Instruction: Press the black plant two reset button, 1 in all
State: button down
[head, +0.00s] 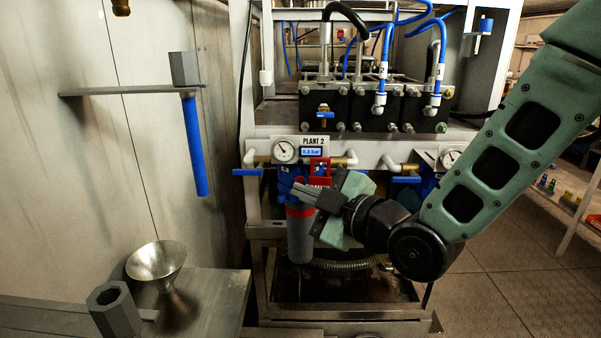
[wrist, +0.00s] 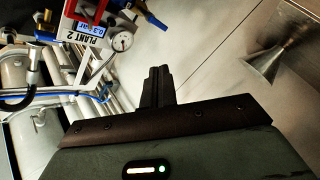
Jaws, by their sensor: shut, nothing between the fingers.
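The plant two panel shows in the head view with its white PLANT 2 label (head: 313,141), a small blue display (head: 311,152) and a round gauge (head: 285,150). A red bracket (head: 319,167) sits just below the display. I cannot make out the black reset button; my gripper and arm cover part of the area below the panel. My gripper (head: 298,192) is shut and empty, its fingers pointing left, in front of and below the panel. In the wrist view the shut fingers (wrist: 158,72) stand in the middle, with the PLANT 2 label (wrist: 76,48) at upper left, apart from them.
Blue-handled valves (head: 247,172) flank the panel. A metal funnel (head: 156,262) and a hexagonal grey holder (head: 114,308) stand at lower left. A blue-handled tool (head: 193,140) hangs from a wall shelf.

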aim_at(301, 162)
jog(key=w+p, duration=0.2)
jog(key=w, duration=0.7)
jog(key=shift+d, duration=0.15)
jog(key=shift+w, duration=0.1)
dwell(2.2)
jog(key=shift+w, duration=0.25)
jog(key=shift+w+b, duration=0.35)
jog(key=shift+w, duration=0.1)
dwell(0.6)
jog(key=shift+s, duration=0.15)
jog(key=shift+s+b, duration=0.45)
jog(key=shift+s, duration=0.3)
